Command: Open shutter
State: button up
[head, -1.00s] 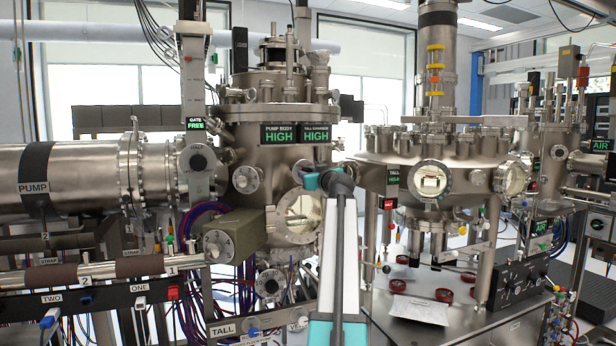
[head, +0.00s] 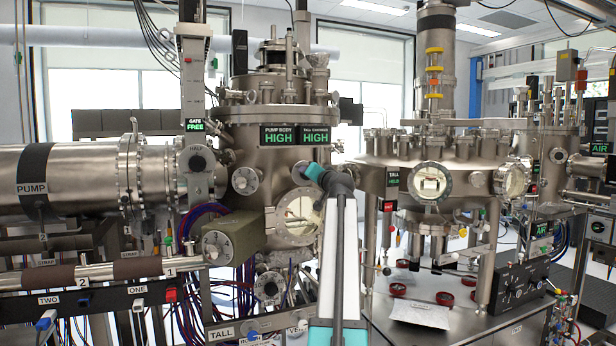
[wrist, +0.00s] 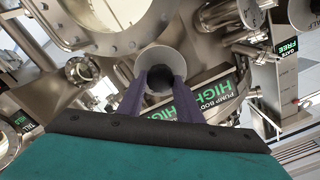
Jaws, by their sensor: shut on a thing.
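My gripper (wrist: 160,97) shows in the wrist view with its two dark purple fingers on either side of a round metal knob (wrist: 157,58) with a dark centre. It is shut on this knob. No label on the knob is readable, so I cannot tell for certain that it is the shutter's. In the head view my teal gripper body (head: 314,171) is at the tall steel chamber (head: 262,165), just above its round window (head: 297,218); its fingers and the knob are hidden there. The window also shows at the top of the wrist view (wrist: 110,42).
The green signs on the tall chamber (head: 279,137) read HIGH. A wide pump tube (head: 85,182) runs left, with a green box (head: 225,236) below. A second chamber (head: 440,152) stands to the right, above a bench with red rings (head: 398,290).

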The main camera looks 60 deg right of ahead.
jog(key=shift+w+r+m, duration=0.1)
jog(key=shift+r+m, duration=0.05)
jog(key=shift+m, duration=1.05)
jog(key=o, duration=1)
jog(key=shift+w, duration=0.15)
jog(key=shift+o, duration=0.2)
jog(key=shift+s+f, duration=0.2)
jog(key=shift+f, duration=0.05)
